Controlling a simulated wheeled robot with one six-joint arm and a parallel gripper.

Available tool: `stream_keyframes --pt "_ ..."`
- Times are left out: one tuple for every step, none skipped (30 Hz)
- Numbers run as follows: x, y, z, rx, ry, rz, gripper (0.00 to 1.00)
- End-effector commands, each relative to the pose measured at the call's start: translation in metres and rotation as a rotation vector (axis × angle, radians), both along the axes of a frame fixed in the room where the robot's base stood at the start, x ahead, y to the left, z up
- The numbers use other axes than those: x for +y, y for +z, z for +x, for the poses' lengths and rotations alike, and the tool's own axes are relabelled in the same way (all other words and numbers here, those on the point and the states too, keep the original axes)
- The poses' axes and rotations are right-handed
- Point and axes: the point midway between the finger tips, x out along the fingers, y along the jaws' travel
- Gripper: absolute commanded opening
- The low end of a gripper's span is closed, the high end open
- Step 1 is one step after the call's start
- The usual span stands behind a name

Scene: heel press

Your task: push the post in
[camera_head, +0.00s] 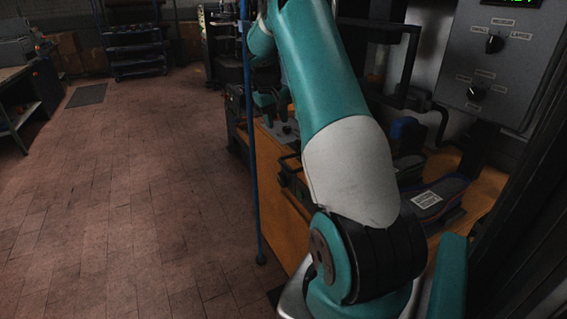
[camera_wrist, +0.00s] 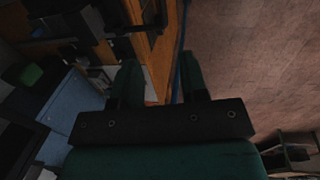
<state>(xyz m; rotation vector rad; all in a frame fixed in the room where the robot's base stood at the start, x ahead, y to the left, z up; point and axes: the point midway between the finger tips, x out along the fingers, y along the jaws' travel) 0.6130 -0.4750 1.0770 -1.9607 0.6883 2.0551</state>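My gripper (camera_wrist: 160,66) shows in the wrist view as two dark green fingers standing apart, with nothing held between them. In the head view my arm hides much of the machine, and I cannot make out the gripper clearly. A small blue block (camera_head: 403,128) sits on a dark part of the machine, right of my arm. I cannot tell whether it is the post. A thin blue upright pole (camera_head: 252,150) stands left of my arm; a blue line (camera_wrist: 186,40) beside the right finger in the wrist view may be the same pole.
A grey control panel (camera_head: 480,62) with two knobs hangs at the upper right. A dark shoe-shaped piece with a white label (camera_head: 427,200) lies on the orange-brown bench (camera_head: 276,188). The brick floor (camera_head: 130,200) on the left is open. Shelves (camera_head: 135,40) stand far back.

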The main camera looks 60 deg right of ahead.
Motion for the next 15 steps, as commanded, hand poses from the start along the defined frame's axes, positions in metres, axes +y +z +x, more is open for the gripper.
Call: stream_keyframes --pt "0.0 -0.006 -0.001 0.003 0.001 0.003 0.4" --pt "0.0 -0.011 -0.001 0.003 0.002 0.003 0.4" --pt "-0.001 -0.018 -0.002 0.003 0.003 0.004 0.4" --pt "-0.002 -0.024 -0.002 0.003 0.003 0.004 0.4" --pt "-0.003 -0.03 -0.003 0.004 0.003 0.004 0.4" --pt "-0.004 -0.039 -0.003 0.004 0.002 0.004 0.4" --pt "-0.005 -0.046 -0.004 0.005 0.002 0.005 0.4" --pt "-0.006 -0.053 -0.005 0.004 0.003 0.005 0.4" --pt "-0.007 -0.062 -0.005 0.003 0.004 0.005 0.4" --pt "-0.008 -0.068 -0.005 0.004 0.004 0.005 0.4" --pt "-0.009 -0.075 -0.006 0.003 0.004 0.005 0.4" --pt "-0.01 -0.084 -0.007 0.004 0.004 0.005 0.4" --pt "-0.011 -0.091 -0.007 0.002 0.004 0.004 0.4" --pt "-0.012 -0.098 -0.008 0.003 0.004 0.005 0.4" --pt "-0.014 -0.106 -0.009 0.002 0.004 0.004 0.4"
